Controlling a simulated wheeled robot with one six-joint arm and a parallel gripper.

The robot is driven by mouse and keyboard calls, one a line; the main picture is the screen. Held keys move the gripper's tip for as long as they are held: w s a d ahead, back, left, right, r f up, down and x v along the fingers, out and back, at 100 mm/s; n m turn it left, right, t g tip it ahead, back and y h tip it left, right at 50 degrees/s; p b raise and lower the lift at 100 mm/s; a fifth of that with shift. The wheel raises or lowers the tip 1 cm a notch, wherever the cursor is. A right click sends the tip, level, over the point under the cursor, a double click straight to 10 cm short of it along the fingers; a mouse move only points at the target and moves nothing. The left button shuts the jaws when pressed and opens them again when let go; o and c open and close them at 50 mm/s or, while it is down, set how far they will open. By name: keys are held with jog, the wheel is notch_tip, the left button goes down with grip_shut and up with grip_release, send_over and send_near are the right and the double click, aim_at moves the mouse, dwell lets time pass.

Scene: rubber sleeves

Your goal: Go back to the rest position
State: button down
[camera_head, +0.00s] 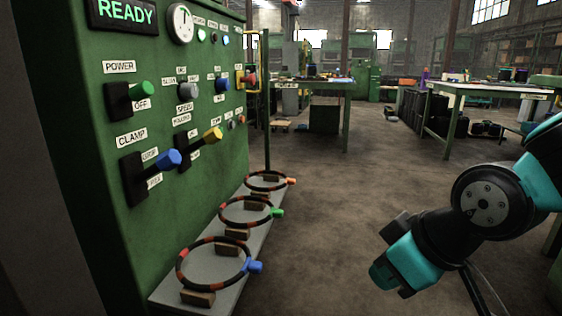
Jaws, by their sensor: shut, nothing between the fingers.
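My arm comes in from the right edge, and its teal and black wrist hangs over the open floor. My gripper (398,227) shows only as a small dark block at the wrist, largely hidden behind it. It is shut and empty, well to the right of the panel and touching nothing. The fingertips are not clear. The green control panel (75,150) stands at left. Three dark rings with orange bands lie in a row on the grey ledge (165,293): one with a blue tab (256,267), one with a green tab (277,212), one with an orange tab (291,181).
The panel's READY display (125,11) is lit. Several coloured knobs and levers, including a blue lever (168,159) and a yellow lever (213,135), stick out toward the floor space. Bare floor (330,210) lies between ledge and arm. Workbenches (440,110) stand at the back.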

jog(key=s+r+m+g, duration=0.15)
jog(key=s+g, duration=0.25)
jog(key=s, duration=0.6)
notch_tip(320, 180, up, 38)
jog(key=p, duration=3.7)
jog(key=shift+s+d+g, duration=0.2)
jog(key=shift+s+g, duration=0.2)
jog(key=shift+s, duration=0.05)
